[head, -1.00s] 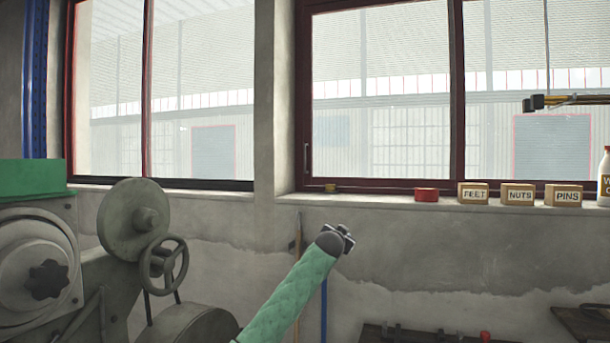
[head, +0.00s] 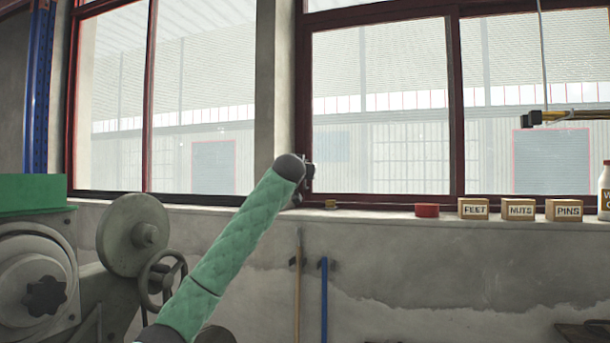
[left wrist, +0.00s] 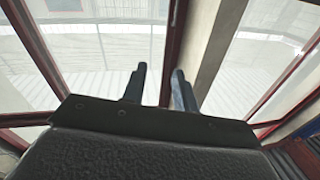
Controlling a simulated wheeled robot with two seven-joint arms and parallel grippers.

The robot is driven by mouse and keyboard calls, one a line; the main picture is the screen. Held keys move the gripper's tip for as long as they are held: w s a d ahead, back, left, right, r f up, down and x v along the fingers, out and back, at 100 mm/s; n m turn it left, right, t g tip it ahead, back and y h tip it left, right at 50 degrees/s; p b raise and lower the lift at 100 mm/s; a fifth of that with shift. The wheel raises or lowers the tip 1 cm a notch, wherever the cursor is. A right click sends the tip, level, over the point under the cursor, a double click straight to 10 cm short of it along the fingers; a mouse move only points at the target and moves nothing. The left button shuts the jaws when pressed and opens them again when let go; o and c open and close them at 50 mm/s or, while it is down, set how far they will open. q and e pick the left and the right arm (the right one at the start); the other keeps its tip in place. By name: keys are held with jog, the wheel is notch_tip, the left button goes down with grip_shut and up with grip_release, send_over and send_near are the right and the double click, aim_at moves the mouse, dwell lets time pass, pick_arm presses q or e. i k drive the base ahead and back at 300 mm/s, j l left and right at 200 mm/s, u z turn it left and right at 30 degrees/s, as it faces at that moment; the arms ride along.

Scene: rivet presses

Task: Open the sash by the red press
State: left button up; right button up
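The right window's sash has a dark red frame (head: 382,199) and sits closest to my left gripper. A second dark red-framed window (head: 147,100) stands to the left, past a pale pillar. My left gripper (head: 307,178) is at the right window's lower left edge and covers the spot of its upright handle. In the left wrist view its two fingers (left wrist: 160,88) are apart, with a dark red upright (left wrist: 171,55) showing between them. I cannot tell whether they touch it. I see no red press; a grey press with a green top (head: 38,195) is at the left.
On the sill stand a small brass-coloured piece (head: 330,204), a red tin (head: 427,210), boxes marked FEET (head: 473,209), NUTS (head: 518,210) and PINS (head: 564,210), and a white bottle (head: 604,190). A black and yellow device (head: 550,117) hangs at upper right. Long-handled tools lean below the sill.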

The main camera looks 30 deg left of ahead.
aim_at(452, 11)
jog(key=i+j, duration=1.2)
jog(key=i, duration=0.05)
